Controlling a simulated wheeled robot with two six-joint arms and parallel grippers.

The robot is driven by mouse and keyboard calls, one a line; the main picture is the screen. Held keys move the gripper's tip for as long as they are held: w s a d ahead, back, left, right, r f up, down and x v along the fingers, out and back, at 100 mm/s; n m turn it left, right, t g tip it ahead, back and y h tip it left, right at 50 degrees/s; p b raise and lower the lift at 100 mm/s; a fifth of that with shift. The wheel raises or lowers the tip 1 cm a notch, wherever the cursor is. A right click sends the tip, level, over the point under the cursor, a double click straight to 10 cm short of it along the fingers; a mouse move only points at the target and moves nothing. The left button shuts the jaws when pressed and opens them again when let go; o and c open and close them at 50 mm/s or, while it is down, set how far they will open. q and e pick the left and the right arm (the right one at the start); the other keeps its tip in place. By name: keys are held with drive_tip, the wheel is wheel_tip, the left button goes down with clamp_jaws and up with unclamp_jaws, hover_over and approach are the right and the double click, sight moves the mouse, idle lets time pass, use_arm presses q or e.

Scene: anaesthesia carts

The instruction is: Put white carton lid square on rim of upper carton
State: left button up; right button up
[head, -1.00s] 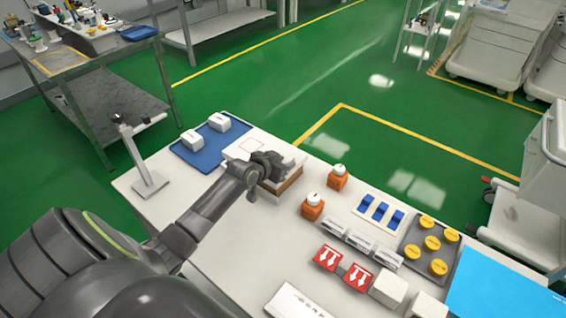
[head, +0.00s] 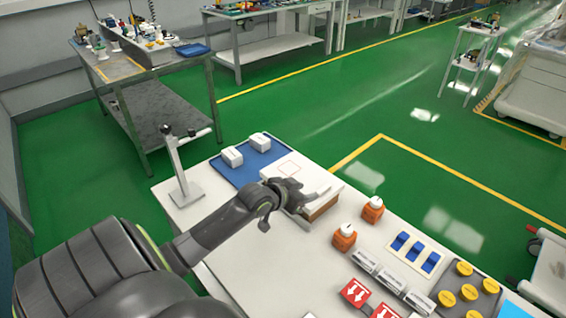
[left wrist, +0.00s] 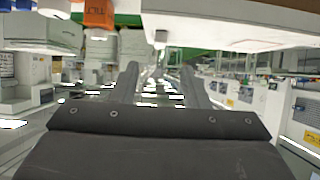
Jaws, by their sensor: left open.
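A brown carton (head: 322,208) stands on the white bench, next to a white sheet with a red square outline. A white, flat lid-like piece (head: 318,190) shows on top of it, partly hidden by my left gripper. I cannot tell whether it sits square on the rim or how many cartons are stacked. My left gripper (head: 288,194) is open at the left side of the carton. In the left wrist view the two fingers (left wrist: 160,82) are apart with nothing visible between them, and a pale surface spans the top. My right gripper is not in view.
A blue mat (head: 228,172) with two white blocks and a grey stand (head: 184,185) are at the left. Orange blocks with white knobs (head: 344,238), blue pieces (head: 415,251) and yellow discs (head: 467,292) are at the right. A red box (head: 354,292) is nearer me.

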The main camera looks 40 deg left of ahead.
use_arm(q)
drive_tip(key=v, duration=0.9)
drive_tip(key=shift+r, duration=0.1)
drive_tip(key=shift+s, duration=0.1)
